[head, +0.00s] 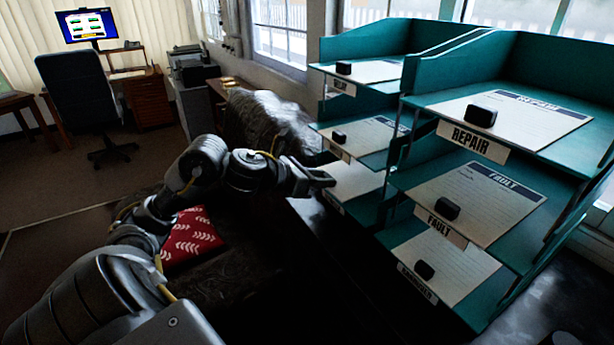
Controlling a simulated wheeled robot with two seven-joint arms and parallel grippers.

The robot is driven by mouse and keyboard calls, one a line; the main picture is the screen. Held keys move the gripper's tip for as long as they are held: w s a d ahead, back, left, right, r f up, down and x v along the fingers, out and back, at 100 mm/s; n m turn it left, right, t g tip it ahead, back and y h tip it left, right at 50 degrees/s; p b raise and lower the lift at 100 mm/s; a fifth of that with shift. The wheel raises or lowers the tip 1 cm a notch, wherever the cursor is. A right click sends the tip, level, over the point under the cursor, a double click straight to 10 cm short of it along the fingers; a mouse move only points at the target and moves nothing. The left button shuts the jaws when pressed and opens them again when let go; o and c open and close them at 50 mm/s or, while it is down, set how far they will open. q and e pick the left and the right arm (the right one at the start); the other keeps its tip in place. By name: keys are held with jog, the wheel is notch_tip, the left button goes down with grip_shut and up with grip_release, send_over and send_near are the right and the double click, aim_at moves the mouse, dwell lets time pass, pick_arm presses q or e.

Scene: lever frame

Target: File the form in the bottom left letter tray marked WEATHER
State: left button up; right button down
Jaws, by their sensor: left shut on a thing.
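Two teal letter tray stacks stand side by side on the right, the left stack (415,35) and the right stack (545,55), each with three levels. My left gripper (322,179) reaches the front of the bottom left tray. It is shut, apparently on the dark grip block of a white form (356,181), whose sheet lies within that tray's opening. The gripper hides the block, and I cannot tell whether the sheet rests on the tray floor. The bottom left label (333,202) is too small and angled to read. My right gripper is not in view.
Forms with black blocks lie in the other trays, including those labelled REPAIR (479,143) and FAULT (441,228). A red patterned item (190,238) lies below my left arm. A crumpled grey covering (262,125) is behind the gripper. The dark surface before the trays looks clear.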

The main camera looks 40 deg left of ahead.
pick_arm(q)
jog(key=f, duration=0.1)
jog(key=w+f+b, duration=0.2)
jog(key=shift+d, duration=0.3)
jog(key=shift+w+d+f+b, duration=0.1)
jog(key=shift+w+f+b, duration=0.05)
jog(key=shift+w+b, duration=0.2)
jog(key=shift+f+b, duration=0.6)
jog(key=shift+b, duration=0.1)
jog(key=o, duration=1)
jog(key=shift+s, duration=0.1)
jog(key=shift+b+v, duration=2.2)
jog(key=shift+v, duration=3.25)
jog(key=shift+d, duration=0.15)
